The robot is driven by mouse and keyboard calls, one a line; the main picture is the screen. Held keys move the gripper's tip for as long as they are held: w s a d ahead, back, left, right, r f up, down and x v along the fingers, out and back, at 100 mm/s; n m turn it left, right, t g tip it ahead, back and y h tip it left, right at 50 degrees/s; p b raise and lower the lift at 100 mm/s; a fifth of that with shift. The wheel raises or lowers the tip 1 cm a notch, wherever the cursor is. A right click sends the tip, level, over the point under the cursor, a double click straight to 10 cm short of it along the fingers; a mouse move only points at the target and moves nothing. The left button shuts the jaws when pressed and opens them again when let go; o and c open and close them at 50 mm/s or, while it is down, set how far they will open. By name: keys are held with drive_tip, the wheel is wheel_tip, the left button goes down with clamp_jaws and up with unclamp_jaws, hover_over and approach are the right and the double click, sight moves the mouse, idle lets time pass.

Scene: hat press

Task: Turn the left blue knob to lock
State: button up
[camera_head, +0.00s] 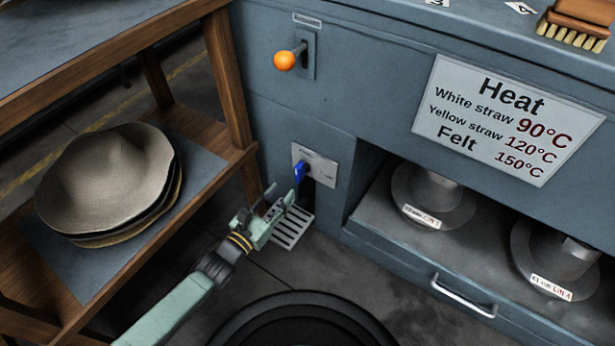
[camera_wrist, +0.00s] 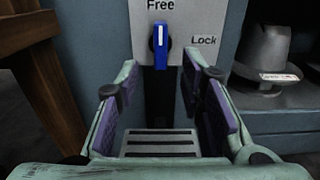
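The blue knob (camera_head: 299,172) sits on a grey plate (camera_head: 322,169) on the front of the blue-grey cabinet. In the wrist view the knob (camera_wrist: 161,44) stands upright, its white mark under the word "Free". The word "Lock" is to the right on the plate (camera_wrist: 203,40). My gripper (camera_head: 282,203) is just below and left of the knob in the head view. In the wrist view my gripper (camera_wrist: 160,95) is open, its two purple-padded fingers wide apart. Nothing is between them, and the knob is ahead of and above the fingertips.
A wooden shelf (camera_head: 240,95) with stacked hats (camera_head: 105,180) stands at the left. A lever with an orange ball (camera_head: 285,61) is above the knob. A slotted grate (camera_head: 291,228) lies below. Metal hat forms (camera_head: 432,195) sit in the open bay at right.

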sight(297, 177)
drive_tip(key=b+x, duration=0.2)
drive_tip(key=x, duration=0.7)
drive_tip(key=shift+d+b, duration=0.1)
drive_tip(key=shift+b, duration=0.3)
drive_tip(key=c, duration=0.8)
